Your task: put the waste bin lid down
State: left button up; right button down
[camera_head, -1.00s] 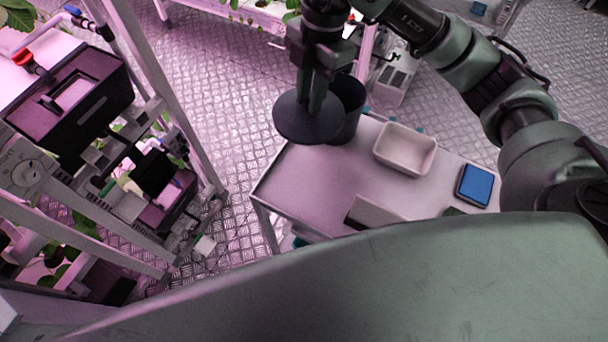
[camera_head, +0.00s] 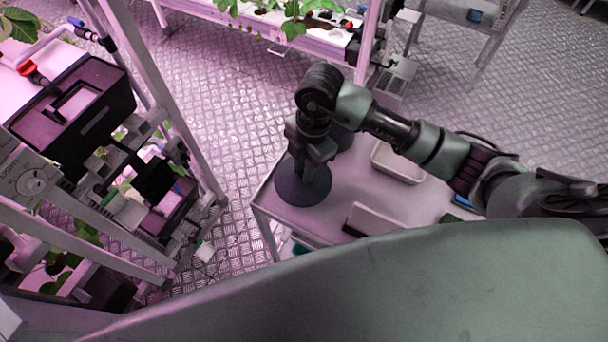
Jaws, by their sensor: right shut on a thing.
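The waste bin lid (camera_head: 290,190) is a dark round disc in the head view. My right gripper (camera_head: 308,172) is over it and shut on it, pointing down. The lid appears level, at the left end of the light trolley top (camera_head: 318,218); I cannot tell whether it touches the surface. The dark waste bin (camera_head: 343,138) stands just behind, mostly hidden by my right arm. My left gripper is not in view.
A pale tray (camera_head: 396,163) lies right of the bin, partly behind my arm. A light box-like holder (camera_head: 372,222) stands near the front of the trolley. A blue pad (camera_head: 463,201) is mostly covered. A rack (camera_head: 190,150) stands left, across a floor gap.

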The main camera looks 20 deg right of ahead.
notch_tip(320, 180, down, 4)
jog(key=shift+f+p, duration=0.1)
jog(key=shift+p, duration=0.2)
jog(key=shift+f, duration=0.2)
jog(key=shift+f, duration=0.2)
jog(key=c, duration=1.3)
grip_release()
jog(key=shift+r, duration=0.1)
jog(key=shift+r, duration=0.1)
jog(key=r, duration=0.4)
jog(key=d+r+b, duration=0.1)
jog(key=r, duration=0.3)
jog(key=r+b, duration=0.1)
jog(key=r, duration=0.3)
jog(key=shift+w+d, duration=0.3)
jog(key=shift+d, duration=0.05)
